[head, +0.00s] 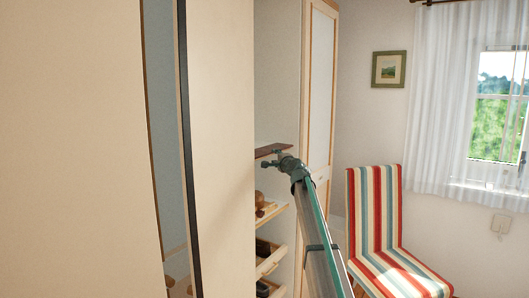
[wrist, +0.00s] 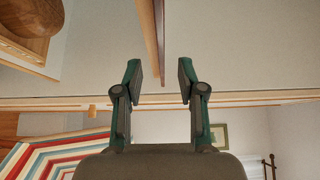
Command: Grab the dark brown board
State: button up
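The dark brown board (head: 271,149) juts out thin and flat from inside the open wardrobe in the head view. In the wrist view the board (wrist: 160,30) shows edge-on as a narrow brown strip, coming down from the top to the gap between my fingertips. My gripper (head: 275,159) is at the board's near end in the head view. In the wrist view my gripper (wrist: 159,72) is open, with a finger on each side of the strip's lower end and space on both sides. How deep the board sits between the fingers is hard to tell.
Below the board are wooden shelves (head: 270,213) and pull-out trays with dark items. A wardrobe door (head: 320,90) stands to the right and large pale panels (head: 80,150) fill the left. A striped chair (head: 375,215) stands right of my arm.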

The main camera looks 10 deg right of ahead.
aim_at(270, 153)
jog(key=p+x, duration=0.2)
jog(key=x, duration=0.6)
jog(key=shift+a+p, duration=0.15)
jog(key=shift+p, duration=0.2)
jog(key=shift+r, duration=0.1)
grip_shut()
